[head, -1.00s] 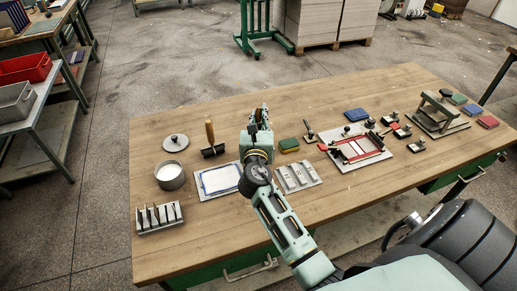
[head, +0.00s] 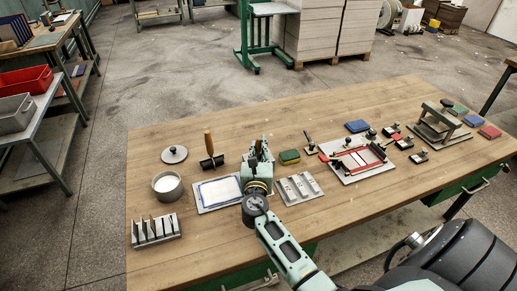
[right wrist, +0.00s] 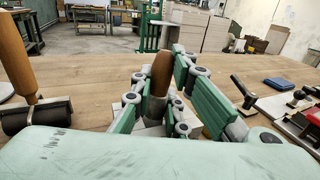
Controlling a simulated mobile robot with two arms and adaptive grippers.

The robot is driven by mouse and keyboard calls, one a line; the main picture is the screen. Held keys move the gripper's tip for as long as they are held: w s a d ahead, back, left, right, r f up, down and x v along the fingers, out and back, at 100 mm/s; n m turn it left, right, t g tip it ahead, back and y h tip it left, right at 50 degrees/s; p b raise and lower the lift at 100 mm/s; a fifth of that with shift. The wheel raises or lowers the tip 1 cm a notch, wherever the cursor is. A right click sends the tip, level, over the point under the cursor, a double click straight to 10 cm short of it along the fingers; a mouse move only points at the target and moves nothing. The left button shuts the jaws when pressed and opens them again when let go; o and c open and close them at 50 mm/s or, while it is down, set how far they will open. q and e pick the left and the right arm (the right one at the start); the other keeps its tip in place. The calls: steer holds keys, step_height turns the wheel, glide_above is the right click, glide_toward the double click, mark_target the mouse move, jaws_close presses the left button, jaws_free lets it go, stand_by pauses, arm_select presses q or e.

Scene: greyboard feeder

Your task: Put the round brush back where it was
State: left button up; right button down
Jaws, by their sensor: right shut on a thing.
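My right gripper (head: 259,152) is over the worktable, just right of the blue-framed tray. It is shut on the round brush. In the right wrist view the brush's brown wooden handle (right wrist: 161,70) stands nearly upright between the green fingers, with a grey collar below it. The brush's lower end is hidden by the gripper, so I cannot tell whether it touches anything. My left gripper is not in view.
Left of the gripper are the blue-framed tray (head: 203,206), a roller (head: 212,162), a pot (head: 168,195), its lid (head: 174,154) and a slotted rack (head: 155,236). Right are a block plate (head: 298,190), a sponge (head: 289,157) and a red-framed board (head: 354,177).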

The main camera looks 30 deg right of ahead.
steer(key=shift+f+b, duration=0.3)
steer(key=shift+f, duration=0.2)
steer(key=c, duration=1.7)
jaws_free()
steer(key=shift+a+f, duration=0.15)
steer(key=shift+f, duration=0.05)
steer(key=shift+s, duration=0.15)
steer(key=shift+s+a+r, duration=0.3)
steer(key=shift+s+a, duration=0.45)
steer(key=shift+s, duration=0.25)
steer(key=shift+s+a+r, duration=0.35)
steer(key=shift+s+a, duration=0.35)
steer(key=shift+s, duration=0.25)
steer(key=shift+s+a+r, duration=0.3)
steer(key=shift+s+a, duration=0.45)
steer(key=shift+s, duration=0.25)
